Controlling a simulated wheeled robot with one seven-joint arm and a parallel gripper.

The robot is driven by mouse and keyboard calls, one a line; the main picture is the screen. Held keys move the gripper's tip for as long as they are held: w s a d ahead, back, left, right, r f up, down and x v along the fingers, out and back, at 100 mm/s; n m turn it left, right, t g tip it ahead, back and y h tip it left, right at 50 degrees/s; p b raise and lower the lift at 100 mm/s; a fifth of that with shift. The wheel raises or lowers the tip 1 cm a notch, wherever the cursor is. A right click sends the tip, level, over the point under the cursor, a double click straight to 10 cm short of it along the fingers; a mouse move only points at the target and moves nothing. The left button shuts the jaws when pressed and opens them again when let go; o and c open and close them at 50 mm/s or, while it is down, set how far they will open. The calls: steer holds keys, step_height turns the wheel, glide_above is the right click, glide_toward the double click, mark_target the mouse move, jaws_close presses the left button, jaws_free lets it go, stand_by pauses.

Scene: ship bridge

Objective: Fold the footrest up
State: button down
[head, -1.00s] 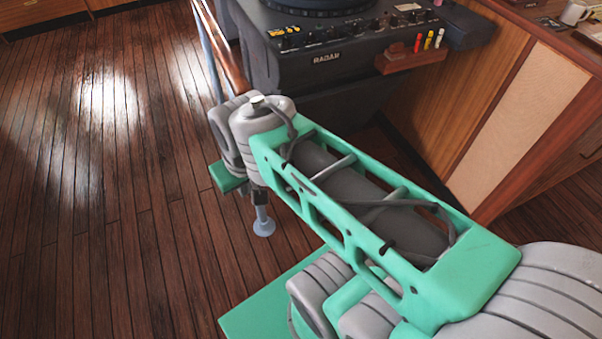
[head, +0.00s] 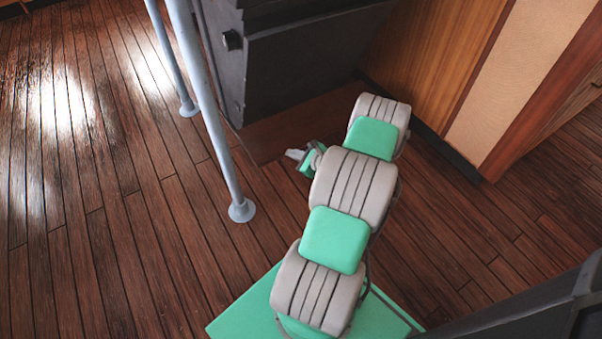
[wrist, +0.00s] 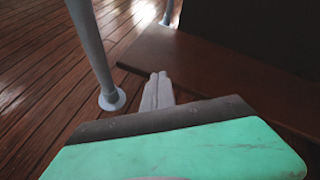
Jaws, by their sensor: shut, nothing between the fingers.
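The footrest (head: 290,122) is a flat brown wooden board at the foot of the dark console. It lies about level, low over the floor. It also shows in the wrist view (wrist: 225,80), with its front edge running from upper left to lower right. My gripper (head: 292,154) is low, by the footrest's front edge. In the wrist view its pale fingers (wrist: 158,78) are shut together and empty, and their tips overlap the footrest's edge in the picture. I cannot tell whether they touch it or how high they are against it.
A pale blue-grey rail post (head: 222,150) stands on the floor left of my gripper, with a second post (head: 175,70) behind it. The dark console (head: 300,65) rises above the footrest. A wood-panelled cabinet (head: 450,60) stands at right. The plank floor at left is clear.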

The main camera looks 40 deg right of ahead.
steer(key=s+d+f+m+t+h+b, duration=0.1)
steer(key=s+d+f+m+h, duration=0.15)
steer(key=f+m, duration=0.2)
steer(key=s+d+f+m+h+b, duration=0.1)
steer(key=s+d+f+m, duration=0.1)
steer(key=s+f+m, duration=0.3)
steer(key=w+d+f+n+b, duration=0.2)
steer(key=w+f+b, duration=0.2)
steer(key=w, duration=0.6)
steer(key=r, duration=0.4)
steer(key=shift+w+d+r, duration=0.15)
steer(key=shift+w+r, duration=0.05)
steer(key=shift+r, duration=0.1)
steer(key=shift+r, duration=0.1)
